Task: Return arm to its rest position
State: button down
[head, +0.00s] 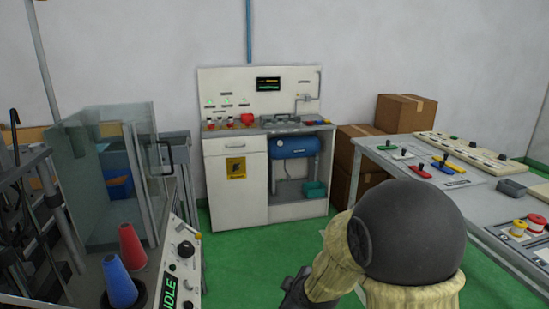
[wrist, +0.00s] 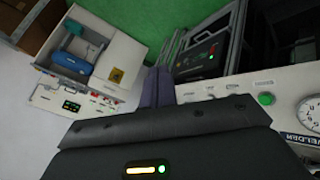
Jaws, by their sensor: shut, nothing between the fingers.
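My arm (head: 405,235) rises at the lower right of the head view, with a dark round joint and pale yellowish covers. A dark part of it shows at the bottom edge, and my fingers cannot be made out there. In the wrist view my gripper (wrist: 157,80) points away from the camera, its fingers together and nothing visible between them. It is apart from the white cabinet bench in that picture.
A white cabinet bench (head: 236,180) with a blue tank (head: 295,147) stands at the back wall. A grey table with levers (head: 465,184) is at right. Red (head: 131,246) and blue (head: 119,283) cones stand at left. Green floor (head: 240,262) is clear between.

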jog(key=s+d+r+m+g+h+p, duration=0.1)
jog(key=s+d+r+m+g, duration=0.15)
jog(key=s+d+m, duration=0.45)
jog(key=s+d+r+m+g+h, duration=0.1)
jog(key=s+d+m+g+h, duration=0.2)
jog(key=s+m, duration=0.5)
notch_tip(320, 180, up, 16)
jog(key=s+d+n+y+p, duration=0.1)
jog(key=n+p, duration=0.1)
jog(key=p, duration=1.4)
jog(key=shift+s+f, duration=0.15)
jog(key=shift+f, duration=0.1)
jog(key=shift+s, duration=0.2)
